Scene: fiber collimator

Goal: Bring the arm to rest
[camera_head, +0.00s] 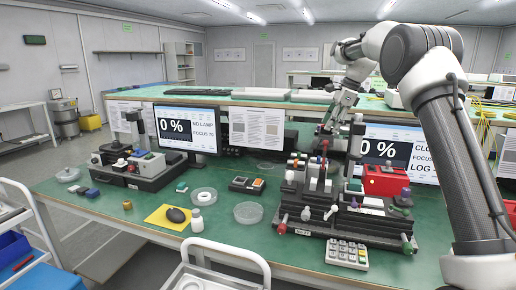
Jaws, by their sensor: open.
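My arm (447,130) rises at the right side of the head view, bends at a large elbow at the top, and reaches left over the bench. My gripper (327,134) hangs down from the wrist, above the back of the black optical stand (345,222) with its knobs and upright parts. It is open and seems to hold nothing. The fingertips are small and partly mixed with the parts behind and below them, so I cannot tell whether they touch anything.
A green bench (120,218) carries a left monitor (186,129), a right monitor (400,150), a red box (385,181), a keypad (346,254), a white bottle (197,221) and clear dishes (248,212). A white cart (215,270) stands in front.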

